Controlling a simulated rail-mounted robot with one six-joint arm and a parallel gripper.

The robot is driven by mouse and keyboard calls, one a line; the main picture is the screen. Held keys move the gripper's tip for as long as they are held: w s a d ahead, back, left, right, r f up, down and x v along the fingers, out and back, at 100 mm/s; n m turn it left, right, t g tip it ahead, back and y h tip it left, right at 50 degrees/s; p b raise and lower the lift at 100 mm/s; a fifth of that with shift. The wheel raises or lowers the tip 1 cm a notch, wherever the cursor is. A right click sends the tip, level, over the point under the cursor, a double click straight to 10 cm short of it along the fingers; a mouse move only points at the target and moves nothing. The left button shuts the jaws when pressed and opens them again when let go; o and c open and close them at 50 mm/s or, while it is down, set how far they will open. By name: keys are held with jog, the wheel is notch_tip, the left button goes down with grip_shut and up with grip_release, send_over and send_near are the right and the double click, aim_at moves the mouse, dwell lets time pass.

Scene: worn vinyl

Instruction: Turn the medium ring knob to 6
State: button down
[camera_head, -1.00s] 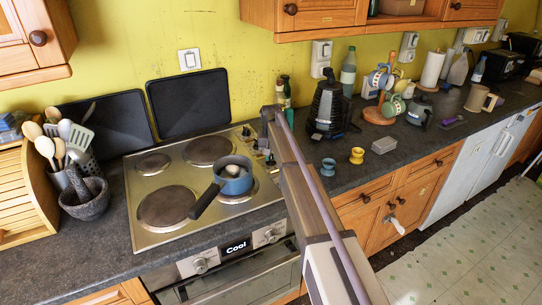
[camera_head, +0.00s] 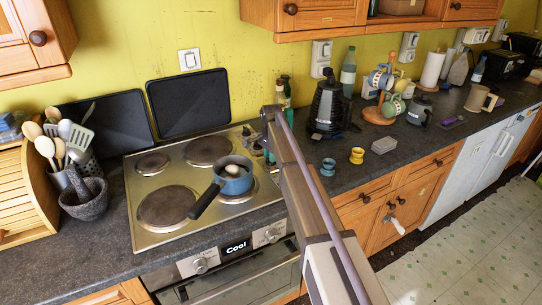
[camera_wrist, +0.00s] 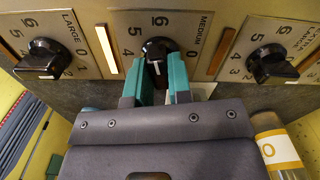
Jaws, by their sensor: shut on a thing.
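The medium ring knob (camera_wrist: 158,46) is black with a white line and sits in the middle of the wrist view. In the head view my gripper (camera_head: 269,152) is at the right edge of the hob, and the medium knob is hard to make out there.
The large ring knob (camera_wrist: 44,54) is to the left and the extra large knob (camera_wrist: 273,55) to the right in the wrist view. A blue pan (camera_head: 235,184) stands on the hob (camera_head: 165,235) near my arm. A bottle (camera_wrist: 275,145) is close by.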

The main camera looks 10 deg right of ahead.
jog(key=shift+m, duration=1.1)
jog(key=c, duration=1)
grip_release()
jog(key=shift+c, duration=0.2)
notch_tip(320, 180, up, 11)
jog(key=p, duration=1)
jog(key=shift+p, duration=0.4)
jog(key=shift+f, duration=0.1)
